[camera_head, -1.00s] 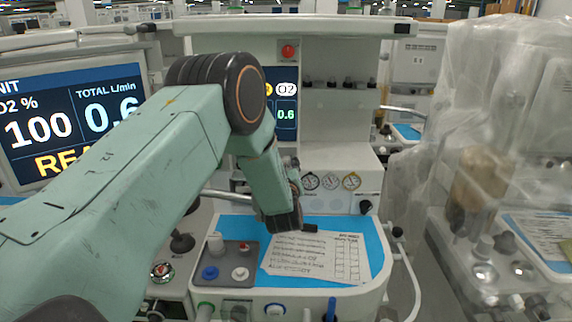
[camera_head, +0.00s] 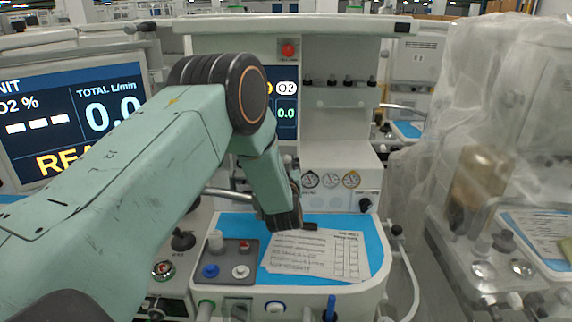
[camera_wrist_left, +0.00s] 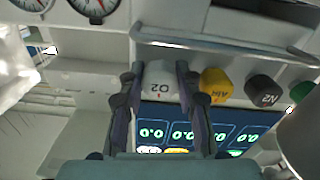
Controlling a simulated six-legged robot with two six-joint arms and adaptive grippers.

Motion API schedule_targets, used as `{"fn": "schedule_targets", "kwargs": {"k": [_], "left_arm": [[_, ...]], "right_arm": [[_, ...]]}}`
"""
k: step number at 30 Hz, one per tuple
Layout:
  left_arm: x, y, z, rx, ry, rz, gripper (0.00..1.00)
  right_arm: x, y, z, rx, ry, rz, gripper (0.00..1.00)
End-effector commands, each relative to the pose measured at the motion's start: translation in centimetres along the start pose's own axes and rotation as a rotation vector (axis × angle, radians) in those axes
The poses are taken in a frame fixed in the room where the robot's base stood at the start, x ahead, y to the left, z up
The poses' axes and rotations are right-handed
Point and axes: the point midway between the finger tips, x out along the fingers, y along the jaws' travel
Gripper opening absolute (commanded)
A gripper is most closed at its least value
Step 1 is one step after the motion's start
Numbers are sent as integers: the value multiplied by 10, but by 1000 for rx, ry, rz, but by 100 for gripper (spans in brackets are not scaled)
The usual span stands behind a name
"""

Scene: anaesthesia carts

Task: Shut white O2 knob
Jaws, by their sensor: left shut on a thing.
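The white knob marked O2 (camera_wrist_left: 160,82) shows in the left wrist view, on a panel beside a yellow AIR knob (camera_wrist_left: 214,82) and a black N2 knob (camera_wrist_left: 262,92). My left gripper (camera_wrist_left: 160,70) has one finger on each side of the white knob and is shut on it. In the head view my left arm covers the knob. The small flow display (camera_head: 286,113) reads 0.0 there. The large monitor (camera_head: 75,115) reads total 0.0 L/min, with dashes for O2 %. My right gripper is not in view.
A blue-lined work tray (camera_head: 374,250) with a written sheet (camera_head: 318,255) lies below my wrist. Round gauges (camera_head: 331,180) sit on the cart front. A plastic-draped cart (camera_head: 480,120) stands at the right. A metal rail (camera_wrist_left: 230,50) runs close to the knobs.

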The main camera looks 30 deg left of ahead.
Motion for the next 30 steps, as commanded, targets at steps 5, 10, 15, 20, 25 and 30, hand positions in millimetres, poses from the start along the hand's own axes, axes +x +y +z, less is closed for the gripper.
{"fn": "schedule_targets", "kwargs": {"k": [5, 10, 15, 20, 25, 30], "left_arm": [[-1, 0, 2, 2, -5, 0, 43], [0, 0, 1, 1, -3, 0, 43], [-5, 0, 1, 1, -4, 1, 43], [-24, 1, 1, 1, -4, 2, 43], [-54, 1, 0, 2, -4, 2, 43], [-86, 1, 1, 3, -5, 3, 43]], "right_arm": [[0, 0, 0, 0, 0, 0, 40], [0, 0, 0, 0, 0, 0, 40], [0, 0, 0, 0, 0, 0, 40], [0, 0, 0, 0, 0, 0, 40], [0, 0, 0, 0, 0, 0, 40], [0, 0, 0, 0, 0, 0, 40]]}}
